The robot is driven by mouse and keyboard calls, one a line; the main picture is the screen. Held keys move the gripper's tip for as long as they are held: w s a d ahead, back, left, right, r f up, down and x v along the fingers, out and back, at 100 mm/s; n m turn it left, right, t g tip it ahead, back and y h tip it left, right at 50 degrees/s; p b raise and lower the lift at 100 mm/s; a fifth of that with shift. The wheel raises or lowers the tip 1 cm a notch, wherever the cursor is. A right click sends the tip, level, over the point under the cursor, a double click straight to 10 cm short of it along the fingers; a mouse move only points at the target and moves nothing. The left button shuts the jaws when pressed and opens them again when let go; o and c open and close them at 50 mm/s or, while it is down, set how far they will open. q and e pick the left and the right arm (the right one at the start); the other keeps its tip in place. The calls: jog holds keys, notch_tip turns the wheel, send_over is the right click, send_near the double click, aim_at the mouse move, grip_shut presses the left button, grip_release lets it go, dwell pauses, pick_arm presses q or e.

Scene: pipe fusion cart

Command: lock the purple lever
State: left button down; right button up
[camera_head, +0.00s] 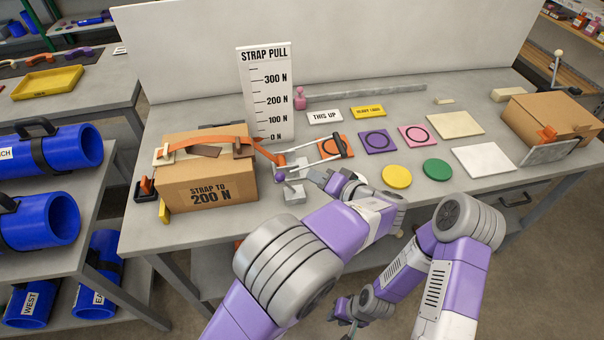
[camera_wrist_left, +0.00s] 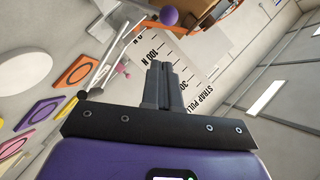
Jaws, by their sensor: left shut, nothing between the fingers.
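The purple lever's round knob (camera_head: 281,177) is just in front of the strap hardware, at the box's right side, above a small grey metal block (camera_head: 294,194). In the left wrist view the purple knob (camera_wrist_left: 168,16) is at the top, beyond the fingers and apart from them. My left gripper (camera_head: 316,176) is shut and empty, to the right of the knob over the table's front part. Its closed fingers (camera_wrist_left: 160,84) also show in the left wrist view. My right gripper (camera_head: 343,309) hangs low in front of the table; its fingers are too small to judge.
A cardboard box (camera_head: 210,186) with an orange strap (camera_head: 215,142) stands left of the lever. A STRAP PULL scale (camera_head: 265,90) stands behind. Coloured plates, including a yellow disc (camera_head: 397,176), lie to the right. Another box (camera_head: 550,121) is at far right.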

pick_arm(q)
jog(key=v, duration=0.5)
jog(key=shift+s+d+r, duration=0.1)
jog(key=shift+s+d, duration=0.15)
